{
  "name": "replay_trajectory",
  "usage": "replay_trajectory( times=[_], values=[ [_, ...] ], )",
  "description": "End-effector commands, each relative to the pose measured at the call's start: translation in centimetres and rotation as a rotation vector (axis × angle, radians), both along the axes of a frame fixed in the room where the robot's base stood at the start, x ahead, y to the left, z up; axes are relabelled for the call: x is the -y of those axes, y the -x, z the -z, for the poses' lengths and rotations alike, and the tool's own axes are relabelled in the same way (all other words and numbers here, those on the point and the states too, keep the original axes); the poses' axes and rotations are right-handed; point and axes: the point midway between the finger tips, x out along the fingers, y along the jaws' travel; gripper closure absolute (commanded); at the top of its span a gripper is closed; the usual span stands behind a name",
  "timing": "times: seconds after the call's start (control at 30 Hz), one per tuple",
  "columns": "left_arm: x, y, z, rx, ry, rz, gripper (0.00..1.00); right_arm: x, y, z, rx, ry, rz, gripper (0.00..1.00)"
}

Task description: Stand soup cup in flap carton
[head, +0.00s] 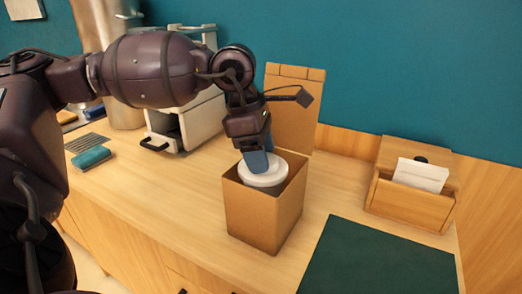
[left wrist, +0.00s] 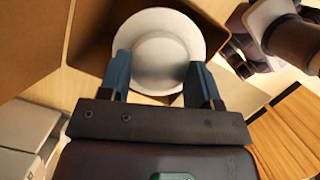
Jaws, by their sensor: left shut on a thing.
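The flap carton (head: 262,216) is a brown open-topped box on the counter, with its flap (head: 295,104) standing up at the back. The soup cup (head: 265,178) shows as a white round lid at the carton's mouth; its lower part is hidden by the carton's walls. My left gripper (head: 257,163) points down over the carton, its blue fingers shut on the cup. In the left wrist view the white cup (left wrist: 158,48) sits between the two blue fingers, with the carton's dark inside around it. I cannot tell whether the cup touches the carton's floor. My right gripper is not in view in the head view.
A wooden box with white cards (head: 420,175) stands at the right. A dark green mat (head: 375,262) lies at the front right. A white appliance (head: 190,122) stands behind left, with a teal sponge-like block (head: 91,158) near it. Bare counter lies left of the carton.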

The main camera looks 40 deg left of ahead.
Motion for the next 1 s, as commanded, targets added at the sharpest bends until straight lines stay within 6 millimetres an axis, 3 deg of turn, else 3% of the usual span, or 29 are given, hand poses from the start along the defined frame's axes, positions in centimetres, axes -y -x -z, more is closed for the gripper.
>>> replay_trajectory(
  times=[0.1, 0.13, 0.3, 0.6, 1.0],
  values=[
    [0.0, 0.0, -0.1, 0.001, 0.0, 0.0, 0.56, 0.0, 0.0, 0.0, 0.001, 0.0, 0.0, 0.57],
    [0.0, 0.0, -0.1, 0.001, 0.0, 0.0, 0.39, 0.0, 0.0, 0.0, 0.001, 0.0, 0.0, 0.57],
    [0.0, 0.0, -0.1, 0.001, 0.0, 0.0, 0.13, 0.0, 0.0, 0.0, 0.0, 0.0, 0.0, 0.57],
    [0.0, 0.0, -0.1, 0.0, 0.0, 0.0, 0.13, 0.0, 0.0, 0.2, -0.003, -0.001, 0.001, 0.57],
    [0.0, 0.0, -3.3, 0.003, 0.001, -0.001, 0.13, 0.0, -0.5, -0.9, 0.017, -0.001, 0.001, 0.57]
  ],
)
